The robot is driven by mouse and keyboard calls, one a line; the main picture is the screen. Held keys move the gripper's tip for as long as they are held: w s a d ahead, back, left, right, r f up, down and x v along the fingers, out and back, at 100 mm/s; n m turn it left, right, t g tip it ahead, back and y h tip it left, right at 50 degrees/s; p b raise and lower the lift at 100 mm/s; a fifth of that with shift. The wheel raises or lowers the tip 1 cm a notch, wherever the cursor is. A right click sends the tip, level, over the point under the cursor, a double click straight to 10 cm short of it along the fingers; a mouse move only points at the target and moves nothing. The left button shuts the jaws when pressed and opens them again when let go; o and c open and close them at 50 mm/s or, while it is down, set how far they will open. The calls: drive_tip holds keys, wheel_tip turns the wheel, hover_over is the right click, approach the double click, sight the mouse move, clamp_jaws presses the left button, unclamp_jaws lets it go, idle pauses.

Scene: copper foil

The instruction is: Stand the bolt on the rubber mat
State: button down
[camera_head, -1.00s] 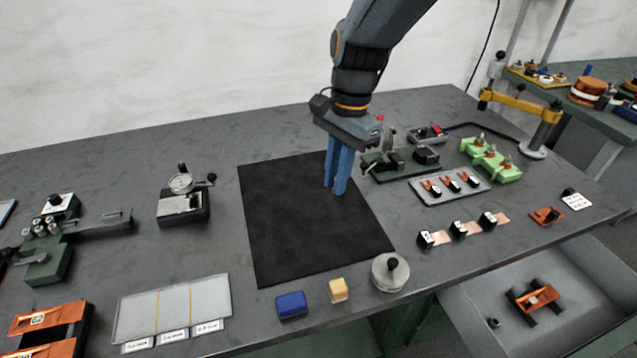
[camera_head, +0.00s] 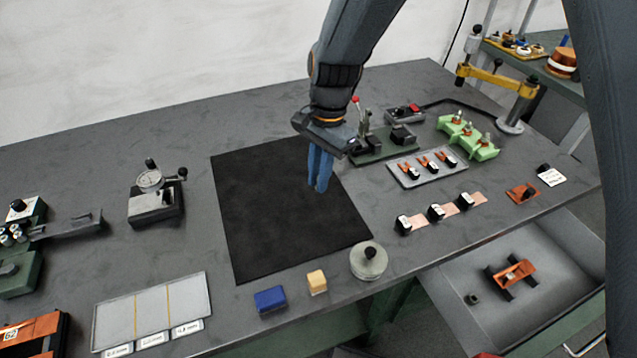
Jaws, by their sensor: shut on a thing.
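The rubber mat (camera_head: 265,225) is a black square lying flat on the grey bench. My gripper (camera_head: 318,188) points down over the right part of the mat, with its two blue fingers close together. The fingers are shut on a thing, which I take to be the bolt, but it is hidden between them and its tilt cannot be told. I cannot tell whether the fingertips or the held thing touch the mat. No bolt shows elsewhere on the mat, whose left and front parts are bare.
A green clamp fixture (camera_head: 385,145) stands just right of my gripper. A round weight (camera_head: 368,262), a yellow block (camera_head: 317,282) and a blue block (camera_head: 270,299) line the front. A dial gauge (camera_head: 155,200) stands left of the mat.

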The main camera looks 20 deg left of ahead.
drive_tip(key=shift+f, duration=1.4)
drive_tip(key=c, duration=1.7)
unclamp_jaws()
drive_tip(key=shift+f, duration=0.1)
drive_tip(key=r+b, duration=0.1)
drive_tip(key=r, duration=0.3)
drive_tip(key=w+r, duration=0.1)
drive_tip(key=r, duration=0.3)
drive_tip(key=r+b, duration=0.1)
drive_tip(key=r, duration=0.3)
drive_tip(key=shift+w+d+r+b, duration=0.1)
drive_tip(key=shift+w+d+b, duration=0.2)
drive_tip(key=shift+w+d, duration=0.1)
drive_tip(key=d+f+n+t, duration=0.2)
drive_tip(key=d, duration=1.9)
drive_tip(key=s+d+f+n, duration=0.1)
drive_tip(key=s+d, duration=0.1)
drive_tip(key=d, duration=0.3)
drive_tip(key=s+d+f+n, duration=0.1)
drive_tip(key=s+d, duration=0.2)
drive_tip(key=d, duration=0.1)
drive_tip(key=s+d+f+n, duration=0.1)
drive_tip(key=s+d, duration=0.1)
drive_tip(key=d, duration=0.3)
drive_tip(key=shift+s+d+t+h, duration=0.3)
drive_tip(key=shift+d+h, duration=0.05)
drive_tip(key=shift+h, duration=0.05)
